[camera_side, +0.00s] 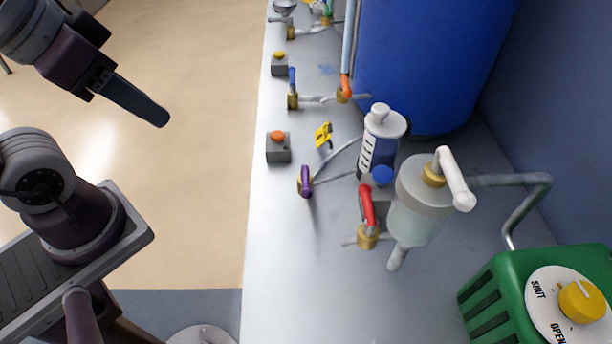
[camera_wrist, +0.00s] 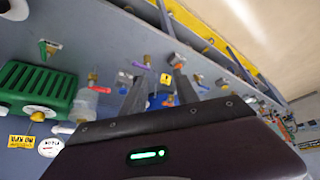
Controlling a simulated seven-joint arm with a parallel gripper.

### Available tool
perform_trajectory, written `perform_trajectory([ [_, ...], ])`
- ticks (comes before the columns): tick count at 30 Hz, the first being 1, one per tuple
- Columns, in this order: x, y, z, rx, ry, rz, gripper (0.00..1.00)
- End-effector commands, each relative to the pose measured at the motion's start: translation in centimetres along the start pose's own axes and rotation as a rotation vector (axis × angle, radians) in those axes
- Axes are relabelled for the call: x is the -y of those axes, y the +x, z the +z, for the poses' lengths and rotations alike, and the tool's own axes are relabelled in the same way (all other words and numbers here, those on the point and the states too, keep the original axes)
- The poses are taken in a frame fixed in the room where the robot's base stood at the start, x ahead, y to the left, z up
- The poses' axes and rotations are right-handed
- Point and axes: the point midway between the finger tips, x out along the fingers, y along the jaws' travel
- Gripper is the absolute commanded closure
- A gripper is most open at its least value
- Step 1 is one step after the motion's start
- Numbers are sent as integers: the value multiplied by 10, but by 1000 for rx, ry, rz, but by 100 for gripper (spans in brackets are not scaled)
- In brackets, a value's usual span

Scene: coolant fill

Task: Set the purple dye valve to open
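The purple dye valve (camera_side: 305,182) has a short purple lever on a brass body. It sits near the left part of the grey bench, on a thin pipe leading to a dye bottle (camera_side: 368,158) with a blue scale. In the side view the lever points roughly toward the front edge of the picture, across the pipe. The purple lever also shows in the wrist view (camera_wrist: 141,66), beyond my fingers. My gripper (camera_side: 160,117) is well away from the valve, up and left over the floor. In the wrist view its two fingers (camera_wrist: 160,80) are apart with nothing held between them.
A grey box with an orange button (camera_side: 278,146) and a yellow tag (camera_side: 324,134) are close by. A blue-handled valve (camera_side: 292,88) is farther back. Between gripper and bench is free room.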

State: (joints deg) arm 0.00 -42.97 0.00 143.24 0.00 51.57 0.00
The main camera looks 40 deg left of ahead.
Motion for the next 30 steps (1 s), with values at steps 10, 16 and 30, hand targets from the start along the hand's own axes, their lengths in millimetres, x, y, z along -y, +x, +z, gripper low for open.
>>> perform_trajectory([
  [10, -13, 16, -47, 149, -159, 31, 61],
  [16, -57, 105, -111, 404, -458, -75, 61],
  [30, -114, 263, -94, 544, -724, -381, 61],
])
